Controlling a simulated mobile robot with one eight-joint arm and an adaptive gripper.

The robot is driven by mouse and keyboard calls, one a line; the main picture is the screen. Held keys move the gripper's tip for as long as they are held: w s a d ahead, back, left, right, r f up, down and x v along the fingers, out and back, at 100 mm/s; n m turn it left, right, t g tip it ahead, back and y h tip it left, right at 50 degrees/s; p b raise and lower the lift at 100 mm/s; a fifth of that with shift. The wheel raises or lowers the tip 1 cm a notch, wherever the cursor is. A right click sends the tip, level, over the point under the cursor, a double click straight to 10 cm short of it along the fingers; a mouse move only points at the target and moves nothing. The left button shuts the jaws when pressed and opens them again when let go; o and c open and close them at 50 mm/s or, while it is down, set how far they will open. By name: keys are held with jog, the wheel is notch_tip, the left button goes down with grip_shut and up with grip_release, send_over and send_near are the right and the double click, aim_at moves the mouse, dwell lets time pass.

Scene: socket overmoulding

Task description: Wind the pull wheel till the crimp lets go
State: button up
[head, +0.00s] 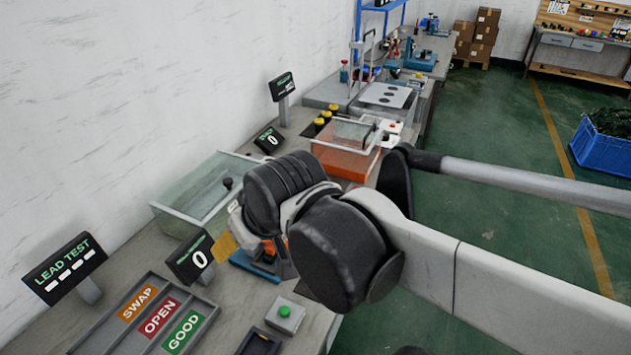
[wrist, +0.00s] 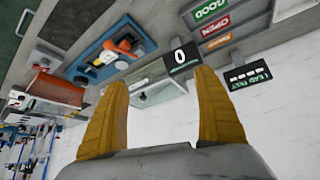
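The pull tester, a blue base with an orange and white mechanism and dark parts, shows in the wrist view (wrist: 112,52), where the picture is upside down. In the head view, its blue base (head: 252,266) is mostly hidden behind my arm. I cannot clearly make out the pull wheel or the crimp. My gripper (wrist: 165,90) has two yellow fingers standing wide apart with nothing between them. One yellow finger (head: 222,246) shows in the head view, above the bench beside the tester. The gripper is apart from the tester. A display reading 0 (head: 194,257) stands by it.
A tray marked SWAP, OPEN and GOOD (head: 205,327) lies at the near bench, with a LEAD TEST sign (head: 64,268) behind. A green button box (head: 285,315) sits near the bench edge. A clear-covered case (head: 208,187) and an orange box (head: 345,163) stand farther along.

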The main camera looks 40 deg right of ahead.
jog(key=w+d+r+m+h, duration=0.1)
jog(key=w+d+r, duration=0.1)
jog(key=w+d, duration=0.75)
jog(key=w+d+f+m+g, duration=0.1)
jog(key=w+d+f, duration=0.2)
jog(key=w+d, duration=0.35)
jog(key=w+d+f+m+g, duration=0.1)
jog(key=w+d+f, duration=0.3)
jog(key=d, duration=0.5)
jog(key=w+d+f+m+b, duration=0.1)
jog(key=d+f, duration=0.4)
jog(key=d, duration=0.2)
jog(key=w+d+f, duration=0.2)
jog(key=d+f, duration=0.2)
jog(key=d, duration=0.3)
jog(key=shift+g+h, duration=0.3)
jog(key=shift+g, duration=0.1)
jog(key=b+x, duration=0.3)
jog(key=x, duration=0.8)
jog(key=shift+s+a+b, duration=0.1)
jog(key=shift+s+b, duration=0.1)
jog(key=shift+b, duration=0.15)
jog(key=c, duration=1.2)
